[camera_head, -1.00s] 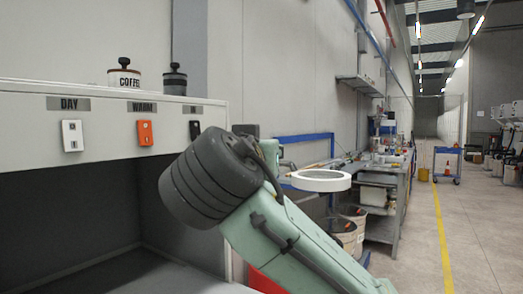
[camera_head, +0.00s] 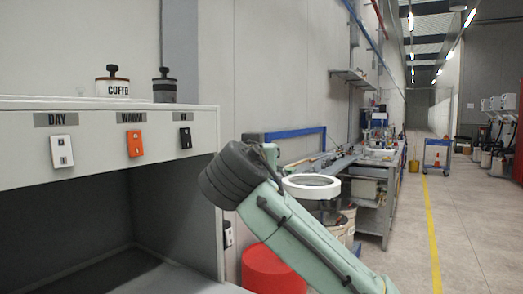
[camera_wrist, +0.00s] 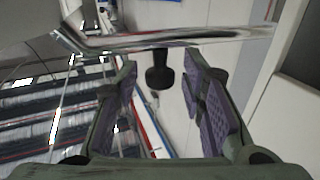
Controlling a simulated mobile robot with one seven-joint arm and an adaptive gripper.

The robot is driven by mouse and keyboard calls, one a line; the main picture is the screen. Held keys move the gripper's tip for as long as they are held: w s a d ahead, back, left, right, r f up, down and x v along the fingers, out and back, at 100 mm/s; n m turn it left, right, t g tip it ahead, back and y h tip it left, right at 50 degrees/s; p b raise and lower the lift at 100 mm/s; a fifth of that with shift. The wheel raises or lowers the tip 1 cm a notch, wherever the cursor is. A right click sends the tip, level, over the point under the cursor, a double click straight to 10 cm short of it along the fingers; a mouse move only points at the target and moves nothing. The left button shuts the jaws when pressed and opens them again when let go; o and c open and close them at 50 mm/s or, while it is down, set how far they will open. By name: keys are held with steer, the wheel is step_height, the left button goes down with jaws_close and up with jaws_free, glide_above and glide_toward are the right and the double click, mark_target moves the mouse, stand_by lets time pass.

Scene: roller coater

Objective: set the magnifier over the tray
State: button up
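The magnifier appears to be the thick white ring with a glass centre (camera_head: 311,181) right of my arm in the head view. In the wrist view a chrome bar (camera_wrist: 170,40) crosses in front of my gripper (camera_wrist: 160,68), and a black knob (camera_wrist: 159,72) hangs from it between the fingertips. My fingers, with purple pads, are apart, with a visible gap on both sides of the knob. I cannot tell whether the bar and knob belong to the magnifier. My arm hides the gripper in the head view. I cannot make out the tray.
At left is a pale cabinet (camera_head: 100,170) with an open dark bay and switches. A coffee jar (camera_head: 112,86) and a dark jar (camera_head: 165,88) stand on top. A red round stool (camera_head: 272,270) is below my arm.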

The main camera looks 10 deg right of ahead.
steer(key=shift+c, duration=0.3)
jaws_close()
stand_by(0.4)
